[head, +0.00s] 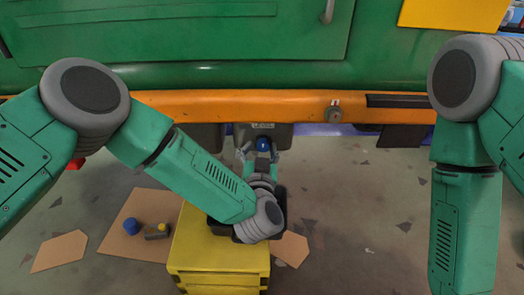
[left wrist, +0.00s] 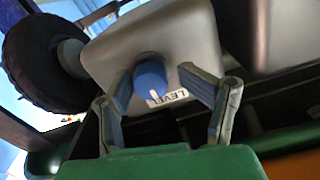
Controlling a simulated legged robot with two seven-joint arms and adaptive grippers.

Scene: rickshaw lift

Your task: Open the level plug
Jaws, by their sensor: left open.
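The level plug is a round blue knob with a white mark; it shows in the head view (head: 263,143) and in the left wrist view (left wrist: 151,76). It sits on a grey housing (left wrist: 115,50) under the vehicle, above a white label reading LEVEL (left wrist: 168,98). My left gripper (head: 261,153) is open just in front of the plug. In the left wrist view its fingers (left wrist: 157,86) stand on either side of the plug, the left one closer to it; I cannot tell whether either touches. My right arm hangs at the right; its gripper is out of view.
The green vehicle body (head: 180,35) with its orange beam (head: 230,105) overhangs the plug. A yellow box (head: 215,262) stands below my left forearm. A blue cap-like object (head: 131,226) and a small yellow-grey item (head: 158,231) lie on cardboard (head: 112,242). A wheel (left wrist: 40,65) is beside the housing.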

